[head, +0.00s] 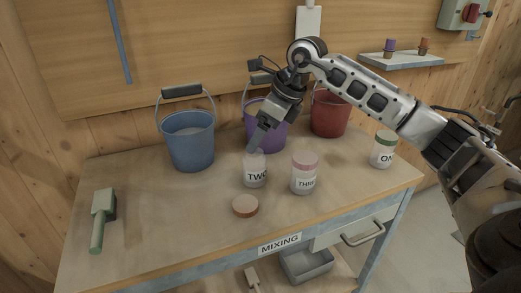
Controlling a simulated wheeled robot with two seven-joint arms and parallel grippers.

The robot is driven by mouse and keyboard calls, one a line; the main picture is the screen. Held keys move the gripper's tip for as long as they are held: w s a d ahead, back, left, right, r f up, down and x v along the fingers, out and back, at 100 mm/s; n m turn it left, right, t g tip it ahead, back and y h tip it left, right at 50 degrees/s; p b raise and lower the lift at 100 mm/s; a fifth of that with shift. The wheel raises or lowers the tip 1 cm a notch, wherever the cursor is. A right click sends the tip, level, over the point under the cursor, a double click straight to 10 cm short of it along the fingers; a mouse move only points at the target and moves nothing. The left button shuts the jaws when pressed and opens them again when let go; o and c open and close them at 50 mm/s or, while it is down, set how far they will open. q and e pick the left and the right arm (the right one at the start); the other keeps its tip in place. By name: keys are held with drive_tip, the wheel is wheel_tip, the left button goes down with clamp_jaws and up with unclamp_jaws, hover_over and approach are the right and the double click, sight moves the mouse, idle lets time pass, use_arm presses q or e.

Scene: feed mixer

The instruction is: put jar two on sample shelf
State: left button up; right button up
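Jar two (254,177), a clear jar with white contents and a "TWO" label, stands upright on the mixing table, left of jar three. My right gripper (257,143) comes down from above, its fingers at the top of jar two. I cannot tell whether they are closed on it or only beside its rim. A small wall shelf (405,62), likely the sample shelf, is at the upper right. It holds a purple-topped item (390,46) and an orange-topped item (424,47). My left gripper is not in view.
Jar three (304,179) stands close to the right of jar two. A round lid (245,206) lies in front. Jar one (382,152) is at the right edge. Blue (190,145), purple (266,133) and red (330,117) buckets stand behind. A green-handled tool (102,218) lies left.

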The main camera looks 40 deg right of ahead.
drive_tip(key=w+a+n+t+y, duration=0.2)
drive_tip(key=a+n+t+y, duration=0.45)
drive_tip(key=a, duration=1.25)
drive_tip(key=m+t+h+p, duration=0.1)
drive_tip(key=m+t+h, duration=0.4)
drive_tip(key=m+h, duration=1.35)
approach(256, 166)
drive_tip(key=shift+s+a+r+y, duration=0.2)
drive_tip(key=shift+s+a, duration=0.2)
drive_tip(key=shift+s, duration=0.15)
drive_tip(key=shift+s+a+r+y, duration=0.2)
drive_tip(key=shift+s+a, duration=0.25)
drive_tip(key=shift+s, duration=0.15)
drive_tip(key=shift+s+d+f, duration=0.1)
drive_tip(key=shift+s+d, duration=0.05)
drive_tip(key=shift+d, duration=0.1)
drive_tip(key=shift+h, duration=0.3)
drive_tip(key=x, duration=0.9)
drive_tip(key=shift+d+p, duration=0.1)
drive_tip(key=shift+p, duration=0.3)
drive_tip(key=x, duration=0.6)
drive_tip(key=shift+w+f, duration=0.25)
drive_tip(key=shift+w, duration=0.15)
drive_tip(key=c, duration=1.2)
